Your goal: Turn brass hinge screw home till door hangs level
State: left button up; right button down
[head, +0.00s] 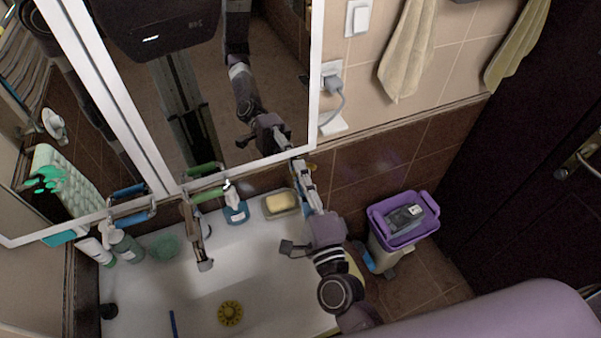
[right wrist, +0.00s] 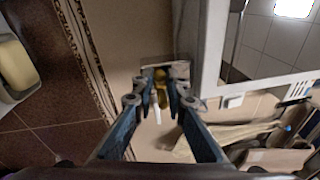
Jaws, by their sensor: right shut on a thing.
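The mirrored cabinet door (head: 235,80) has a white frame and fills the top middle of the head view. I cannot tell from this slanted view whether it hangs level. My right gripper (head: 298,170) reaches up to the door's lower right corner. In the right wrist view its fingertips (right wrist: 160,90) close around a small brass piece, likely the hinge screw (right wrist: 160,76), in front of a grey bracket beside the white frame. The fingers hide much of the screw, and its seating depth cannot be read. My left gripper is not in view.
Below is a white basin (head: 270,260) with a tap (head: 195,235). A blue bottle (head: 235,208) and a soap dish (head: 280,204) stand at its back edge. A plugged socket (head: 332,80) and hanging towels are right of the door. A purple-topped bin (head: 385,230) stands lower right.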

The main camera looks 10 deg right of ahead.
jog(key=shift+s+a+f, duration=0.1)
jog(key=shift+f, duration=0.2)
jog(key=c, duration=2.2)
grip_release()
jog(key=shift+o, duration=1.3)
jog(key=shift+r, duration=0.2)
jog(key=shift+s, duration=0.1)
jog(key=s+d+f, duration=0.1)
jog(key=s, duration=1)
jog(key=shift+s+f, duration=0.25)
jog(key=shift+s, duration=0.15)
